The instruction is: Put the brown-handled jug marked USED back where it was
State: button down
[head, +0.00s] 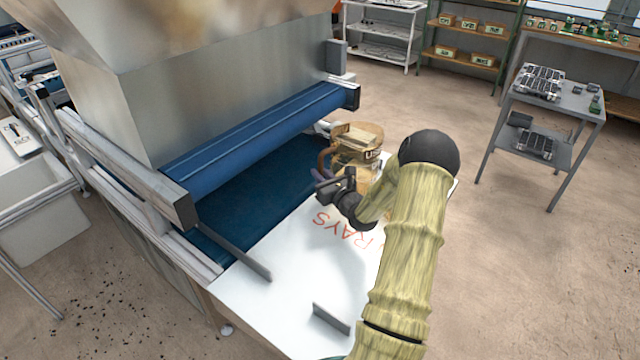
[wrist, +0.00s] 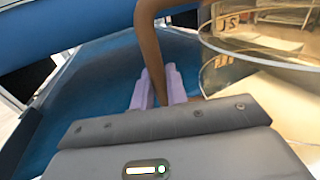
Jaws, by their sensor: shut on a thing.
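The jug (head: 350,143) is clear and amber-tinted with a brown handle, at the far end of the white table beside the blue belt. Its side fills the right of the wrist view (wrist: 262,92). My gripper (head: 322,180) is shut on the brown handle (wrist: 149,45), with its lavender fingertips (wrist: 157,88) on either side of it. The jug looks upright. My wrist and arm hide its lower part in the head view, so I cannot tell whether it touches the table.
The white table (head: 285,275) has red lettering, partly hidden, and low metal guides (head: 240,254). The blue belt (head: 265,187) and roller (head: 260,135) of the big metal machine are close on the left. A grey cart (head: 568,107) stands right, across open floor.

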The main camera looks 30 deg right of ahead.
jog(key=shift+f, duration=1.45)
jog(key=shift+f, duration=0.2)
jog(key=c, duration=1.4)
grip_release()
jog(key=shift+r, duration=0.2)
jog(key=s, duration=0.4)
jog(key=s+b, duration=0.1)
jog(key=s, duration=0.7)
jog(key=shift+a, duration=0.25)
jog(key=shift+w, duration=0.1)
